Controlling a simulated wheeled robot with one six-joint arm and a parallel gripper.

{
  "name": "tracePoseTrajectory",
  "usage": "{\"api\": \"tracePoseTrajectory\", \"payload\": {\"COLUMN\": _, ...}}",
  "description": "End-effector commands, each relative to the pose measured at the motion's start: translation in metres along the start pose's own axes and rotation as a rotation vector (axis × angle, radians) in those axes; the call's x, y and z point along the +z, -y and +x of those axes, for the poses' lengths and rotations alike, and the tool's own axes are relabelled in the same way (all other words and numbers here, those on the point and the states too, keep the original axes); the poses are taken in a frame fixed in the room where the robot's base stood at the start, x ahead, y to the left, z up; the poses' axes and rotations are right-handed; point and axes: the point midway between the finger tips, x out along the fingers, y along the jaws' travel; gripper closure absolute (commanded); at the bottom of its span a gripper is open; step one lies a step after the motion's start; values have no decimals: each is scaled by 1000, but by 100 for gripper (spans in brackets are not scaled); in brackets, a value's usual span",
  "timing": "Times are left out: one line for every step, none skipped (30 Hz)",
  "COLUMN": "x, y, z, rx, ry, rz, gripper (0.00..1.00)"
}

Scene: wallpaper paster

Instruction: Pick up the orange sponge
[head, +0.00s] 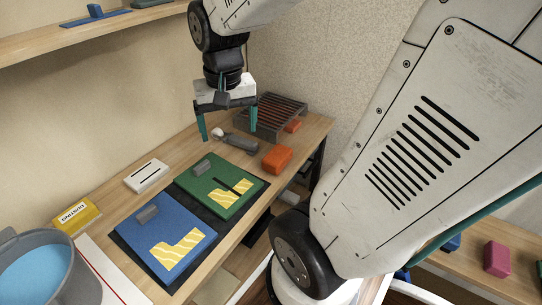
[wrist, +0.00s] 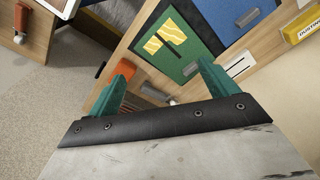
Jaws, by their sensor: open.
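The orange sponge (head: 277,159) is a small block lying on the wooden table, right of the green board in the head view. It also shows in the wrist view (wrist: 127,69), partly hidden behind a teal finger. My gripper (head: 228,137) is open and empty, with its two teal fingers pointing down. It hangs above the back of the table, left of and higher than the sponge. In the wrist view my gripper (wrist: 162,90) has its fingers wide apart, with the sponge near the left finger.
A green board (head: 220,207) and a blue board (head: 163,222) carry yellow striped pieces and grey blocks. A grey-handled tool (head: 241,142) lies behind the sponge, near a dark rack (head: 272,112) with another orange piece. A grey bucket (head: 72,280) stands front left.

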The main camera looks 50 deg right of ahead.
Motion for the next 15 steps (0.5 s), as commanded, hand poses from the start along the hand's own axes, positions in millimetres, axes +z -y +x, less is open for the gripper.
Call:
{"api": "tracePoseTrajectory", "payload": {"x": -20, "y": -12, "z": 16, "rx": 9, "ry": 18, "rz": 94, "gripper": 15}}
{"api": "tracePoseTrajectory", "payload": {"x": -31, "y": -20, "z": 25, "rx": 11, "ry": 21, "rz": 150, "gripper": 15}}
{"api": "tracePoseTrajectory", "payload": {"x": -45, "y": -30, "z": 38, "rx": 15, "ry": 26, "rz": 223, "gripper": 15}}
{"api": "tracePoseTrajectory", "payload": {"x": -56, "y": -39, "z": 48, "rx": 18, "ry": 28, "rz": 279, "gripper": 15}}
{"api": "tracePoseTrajectory", "payload": {"x": -66, "y": -48, "z": 58, "rx": 21, "ry": 32, "rz": 335, "gripper": 15}}
{"api": "tracePoseTrajectory", "payload": {"x": -77, "y": -61, "z": 72, "rx": 25, "ry": 37, "rz": 407, "gripper": 15}}
{"api": "tracePoseTrajectory", "payload": {"x": -85, "y": -71, "z": 83, "rx": 27, "ry": 39, "rz": 459, "gripper": 15}}
{"api": "tracePoseTrajectory", "payload": {"x": -92, "y": -82, "z": 93, "rx": 30, "ry": 42, "rz": 510, "gripper": 15}}
{"api": "tracePoseTrajectory", "payload": {"x": -101, "y": -95, "z": 107, "rx": 33, "ry": 46, "rz": 574, "gripper": 15}}
{"api": "tracePoseTrajectory", "payload": {"x": -106, "y": -104, "z": 117, "rx": 35, "ry": 47, "rz": 619, "gripper": 15}}
{"api": "tracePoseTrajectory", "payload": {"x": -110, "y": -114, "z": 127, "rx": 37, "ry": 50, "rz": 661, "gripper": 15}}
{"api": "tracePoseTrajectory", "payload": {"x": -115, "y": -125, "z": 139, "rx": 39, "ry": 52, "rz": 712, "gripper": 15}}
{"api": "tracePoseTrajectory", "payload": {"x": -118, "y": -133, "z": 147, "rx": 41, "ry": 53, "rz": 745, "gripper": 15}}
{"api": "tracePoseTrajectory", "payload": {"x": -120, "y": -140, "z": 154, "rx": 42, "ry": 55, "rz": 776, "gripper": 15}}
{"api": "tracePoseTrajectory", "payload": {"x": -122, "y": -148, "z": 162, "rx": 44, "ry": 56, "rz": 810, "gripper": 15}}
